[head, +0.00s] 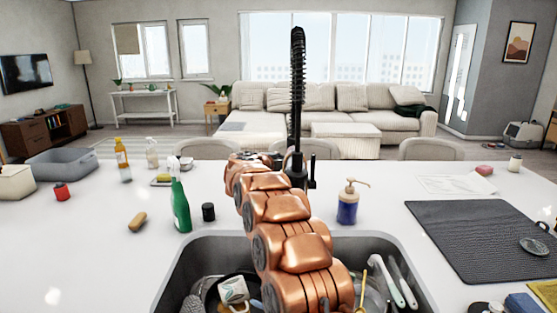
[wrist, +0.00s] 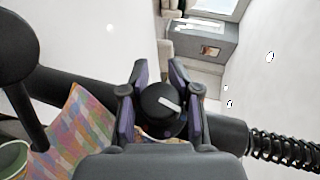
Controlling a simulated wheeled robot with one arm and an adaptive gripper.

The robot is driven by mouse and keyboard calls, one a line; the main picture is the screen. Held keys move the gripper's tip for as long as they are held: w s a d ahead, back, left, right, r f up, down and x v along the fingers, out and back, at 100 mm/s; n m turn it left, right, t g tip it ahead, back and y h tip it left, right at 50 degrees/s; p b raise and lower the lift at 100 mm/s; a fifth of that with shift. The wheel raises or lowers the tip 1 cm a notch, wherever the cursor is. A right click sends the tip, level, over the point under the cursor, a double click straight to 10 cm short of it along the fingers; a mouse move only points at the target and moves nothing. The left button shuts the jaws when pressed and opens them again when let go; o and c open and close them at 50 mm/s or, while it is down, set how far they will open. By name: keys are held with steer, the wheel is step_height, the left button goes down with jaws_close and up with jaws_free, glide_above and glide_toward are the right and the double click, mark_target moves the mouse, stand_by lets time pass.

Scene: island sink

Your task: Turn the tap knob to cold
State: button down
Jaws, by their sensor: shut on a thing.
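The black tap (head: 297,100) stands behind the sink, with a tall spring-coiled hose. In the wrist view its round black tap knob (wrist: 160,101) has a white pointer mark slanting from upper left to lower right. My gripper (wrist: 160,82) is shut on the knob, with one finger on its left and one on its right. In the head view my copper arm reaches over the sink to the tap and hides the knob and most of the gripper. I see no hot or cold marking.
The sink (head: 175,265) below my arm holds a pan and utensils. A green spray bottle (head: 180,205) and a black jar (head: 208,212) stand left of the arm; a blue soap dispenser (head: 348,205) stands right. A dark drying mat (head: 470,235) lies further right.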

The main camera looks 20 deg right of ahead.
steer(key=shift+s+a+f+n+g+y+p, duration=0.15)
steer(key=shift+g+y+p, duration=0.2)
steer(key=shift+p, duration=2.55)
steer(key=shift+w+d+f+n+g+y+p, duration=0.15)
steer(key=shift+g+p, duration=0.3)
steer(key=shift+p, duration=2.4)
steer(key=shift+s+a, duration=0.1)
steer(key=c, duration=1.1)
jaws_free()
steer(key=shift+r, duration=0.1)
steer(key=shift+o, duration=0.2)
steer(key=v, duration=1.2)
steer(key=shift+r, duration=0.1)
